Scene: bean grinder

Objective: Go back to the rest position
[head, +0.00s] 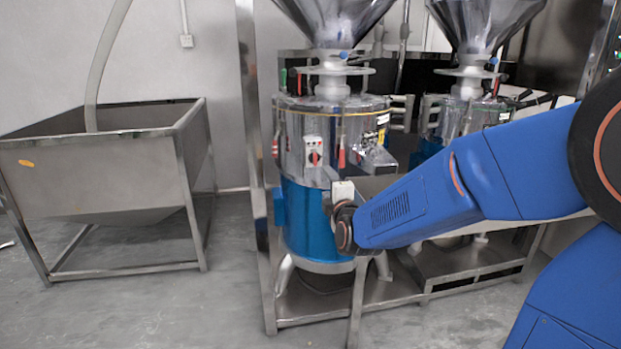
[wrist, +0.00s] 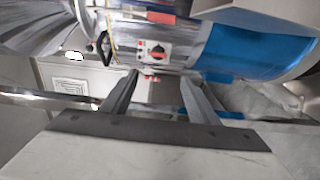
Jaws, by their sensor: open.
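My gripper (wrist: 160,80) is open and empty in the wrist view, its two fingers pointing toward the front of the bean grinder (wrist: 210,45). The grinder's control box with a red rotary switch (wrist: 154,51) shows just beyond the fingertips, apart from them as far as I can tell. In the head view, my blue arm reaches in from the right across the front of the grinder, which has a steel upper drum and a blue lower body (head: 308,220). The same red switch (head: 315,157) faces forward on its drum. My gripper's fingers cannot be made out in the head view.
A steel hopper bin (head: 100,175) on legs stands at the left with a hose above it. A second grinder (head: 468,115) stands behind my arm at the right. A steel frame (head: 390,292) surrounds the grinders' base. The grey floor (head: 150,310) at the front left is clear.

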